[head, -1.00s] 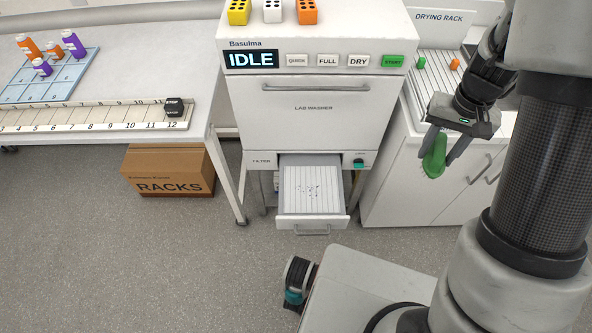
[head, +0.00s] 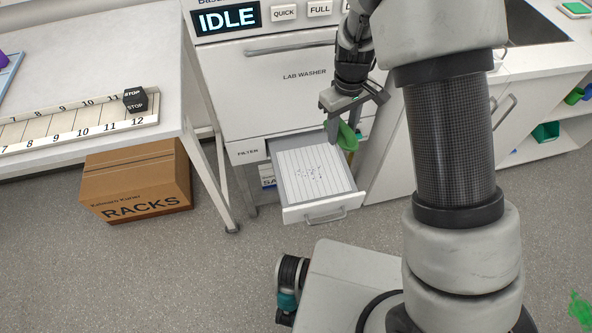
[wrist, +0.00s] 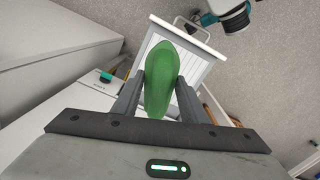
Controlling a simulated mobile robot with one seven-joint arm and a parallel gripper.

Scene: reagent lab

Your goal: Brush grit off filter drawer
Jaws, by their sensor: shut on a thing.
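The filter drawer (head: 291,190) is pulled out below the lab washer. Dark grit (head: 318,174) lies scattered on its white ribbed floor, around the middle and right. My gripper (head: 345,125) is shut on a green brush (head: 348,138), at the drawer's back right and above it. In the wrist view the rounded green brush (wrist: 160,75) sits between the two fingers and covers part of the drawer (wrist: 205,48). The bristles are hidden in both views.
The lab washer (head: 290,85) reads IDLE and stands right behind the drawer. A cardboard RACKS box (head: 135,180) is on the floor to the left, under a white table (head: 165,60). White cabinets (head: 400,150) stand to the right.

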